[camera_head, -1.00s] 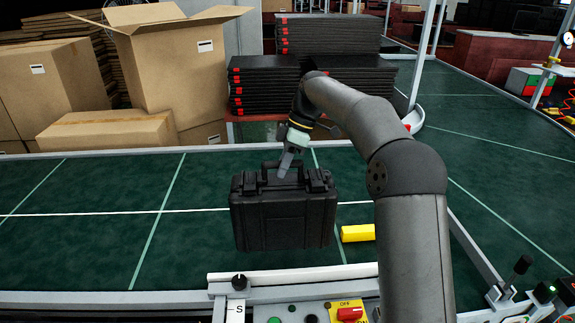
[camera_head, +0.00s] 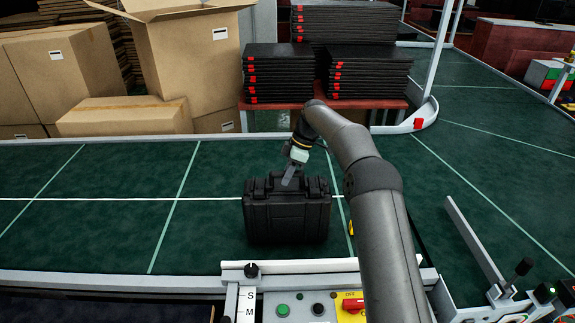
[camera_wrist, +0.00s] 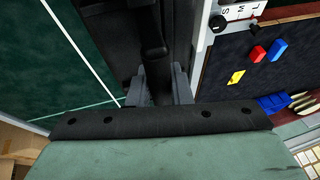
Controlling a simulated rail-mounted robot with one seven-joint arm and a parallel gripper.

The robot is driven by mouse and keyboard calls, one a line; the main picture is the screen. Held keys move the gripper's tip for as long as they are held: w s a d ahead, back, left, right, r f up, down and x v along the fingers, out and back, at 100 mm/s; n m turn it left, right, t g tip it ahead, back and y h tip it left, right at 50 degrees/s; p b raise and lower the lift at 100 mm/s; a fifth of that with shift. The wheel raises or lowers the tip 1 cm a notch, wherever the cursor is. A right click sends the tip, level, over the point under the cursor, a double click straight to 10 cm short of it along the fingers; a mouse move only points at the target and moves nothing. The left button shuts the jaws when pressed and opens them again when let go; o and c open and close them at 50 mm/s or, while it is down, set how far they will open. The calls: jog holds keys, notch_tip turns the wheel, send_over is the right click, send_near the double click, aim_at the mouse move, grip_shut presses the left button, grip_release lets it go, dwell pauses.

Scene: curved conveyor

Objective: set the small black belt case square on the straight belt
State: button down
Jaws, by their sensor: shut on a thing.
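The black belt case (camera_head: 286,217) hangs upright from my gripper (camera_head: 290,178) over the green belt (camera_head: 105,235), near its front edge. Its front face looks nearly parallel to the front rail. I cannot tell whether its bottom touches the belt. My gripper is shut on the case's handle. In the wrist view, the gripper fingers (camera_wrist: 160,88) close around the dark handle (camera_wrist: 153,45), and the case's dark side (camera_wrist: 112,30) lies alongside the green belt. The underside of the case is hidden.
A control panel (camera_head: 300,302) with buttons stands in front of the belt's front rail (camera_head: 110,282). A yellow thing (camera_head: 350,228) shows partly behind my arm. Cardboard boxes (camera_head: 195,65) and stacked black trays (camera_head: 370,75) stand behind. The belt to the left is clear.

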jog(key=shift+f, duration=0.1)
jog(key=c, duration=1.3)
grip_release()
jog(key=shift+f, duration=0.15)
